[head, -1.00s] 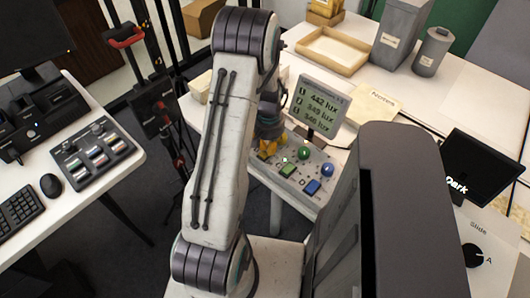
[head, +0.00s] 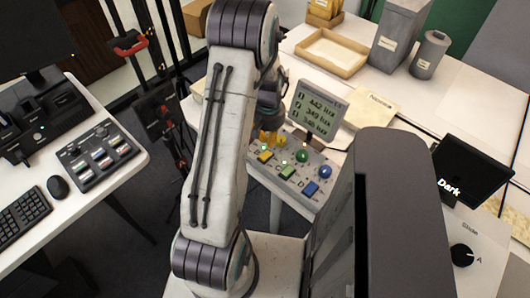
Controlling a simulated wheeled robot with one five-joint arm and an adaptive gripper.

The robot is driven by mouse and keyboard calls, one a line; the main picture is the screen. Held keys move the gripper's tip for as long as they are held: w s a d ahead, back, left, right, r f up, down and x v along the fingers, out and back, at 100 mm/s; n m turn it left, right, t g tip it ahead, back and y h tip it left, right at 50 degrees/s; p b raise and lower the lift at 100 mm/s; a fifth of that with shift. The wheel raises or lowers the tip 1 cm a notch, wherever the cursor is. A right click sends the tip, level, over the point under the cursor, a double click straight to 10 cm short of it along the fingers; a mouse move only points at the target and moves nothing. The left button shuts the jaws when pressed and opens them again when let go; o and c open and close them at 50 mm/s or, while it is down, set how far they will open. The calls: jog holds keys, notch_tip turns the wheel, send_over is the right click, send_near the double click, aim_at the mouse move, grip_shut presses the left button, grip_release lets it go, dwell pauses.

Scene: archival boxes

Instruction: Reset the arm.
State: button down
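My arm (head: 222,150) stands upright in the middle of the head view. Its far end bends down behind the upper link, over the control panel (head: 333,170).
A "Dark" display (head: 470,172) and a black dial (head: 464,255) are at right. A desk with a keyboard (head: 22,216) and a switch box (head: 98,152) is at left.

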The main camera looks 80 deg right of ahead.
jog(key=shift+r, duration=0.6)
dwell(0.4)
jog(key=w+a+r+y, duration=0.15)
jog(key=a+y, duration=0.25)
jog(key=a, duration=0.9)
jog(key=w+a+r+n+t+h, duration=0.2)
jog(key=w+a+r+n, duration=0.7)
jog(key=a, duration=0.4)
jog(key=w+a+r+n+t+h, duration=0.2)
jog(key=w+a+r+n, duration=0.7)
jog(key=a, duration=0.4)
jog(key=shift+w+a+r, duration=0.35)
jog(key=shift+w+r, duration=0.4)
jog(key=shift+r, duration=0.6)
